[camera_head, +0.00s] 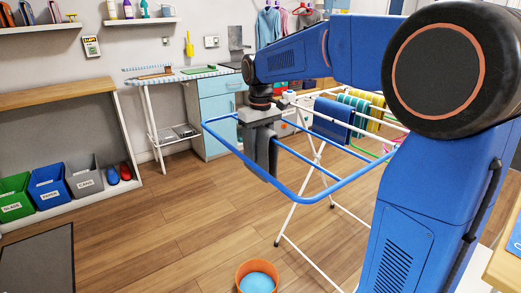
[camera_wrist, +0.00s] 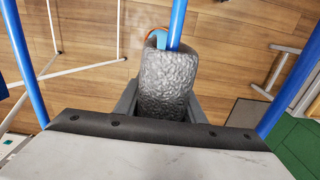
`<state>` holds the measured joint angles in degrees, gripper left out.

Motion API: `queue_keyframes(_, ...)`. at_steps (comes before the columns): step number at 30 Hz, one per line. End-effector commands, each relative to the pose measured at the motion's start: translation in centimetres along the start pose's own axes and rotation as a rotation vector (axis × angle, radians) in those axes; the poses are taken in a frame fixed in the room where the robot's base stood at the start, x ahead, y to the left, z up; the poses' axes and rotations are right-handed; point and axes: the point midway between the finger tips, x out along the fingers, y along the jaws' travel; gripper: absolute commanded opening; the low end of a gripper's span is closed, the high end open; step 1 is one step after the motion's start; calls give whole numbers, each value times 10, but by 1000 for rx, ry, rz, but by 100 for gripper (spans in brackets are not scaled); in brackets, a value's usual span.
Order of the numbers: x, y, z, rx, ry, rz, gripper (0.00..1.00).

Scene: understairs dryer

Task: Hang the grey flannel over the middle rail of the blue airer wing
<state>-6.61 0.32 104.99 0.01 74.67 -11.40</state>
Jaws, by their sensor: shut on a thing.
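The grey flannel (camera_wrist: 165,85) is a thick, textured cloth gripped between the dark fingers of my gripper (camera_wrist: 160,108). In the head view my gripper (camera_head: 262,138) points down over the blue airer wing (camera_head: 322,196), with the flannel (camera_head: 272,158) hanging at its fingers. In the wrist view the middle rail (camera_wrist: 177,22) runs into the far end of the flannel, which looks folded around it. Outer rails lie apart on the left (camera_wrist: 22,62) and right (camera_wrist: 293,88). Whether the flannel's weight rests on the rail cannot be told.
The airer's white legs (camera_head: 300,205) stand on the wooden floor. Blue (camera_head: 331,120), green and yellow cloths hang on its far part. An orange bucket (camera_head: 243,284) stands on the floor in front. Labelled bins (camera_head: 48,186) stand at left. The floor at left-centre is clear.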

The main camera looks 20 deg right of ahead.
Motion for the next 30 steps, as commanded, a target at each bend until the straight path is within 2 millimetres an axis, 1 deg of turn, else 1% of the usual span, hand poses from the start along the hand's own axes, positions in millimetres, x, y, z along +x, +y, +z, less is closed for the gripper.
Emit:
queue_keyframes(2,0,0,0,0,0,0,13)
queue_keyframes(3,0,0,0,0,0,0,45)
queue_keyframes(4,0,0,0,0,0,0,52)
queue_keyframes(5,0,0,0,0,0,0,58)
queue_keyframes(13,0,0,0,0,0,0,58)
queue_keyframes(17,-6,0,-1,0,2,0,58)
queue_keyframes(20,-18,0,0,0,2,0,58)
queue_keyframes(23,-35,0,-1,0,3,0,58)
queue_keyframes(30,-83,0,-1,0,3,1,58)
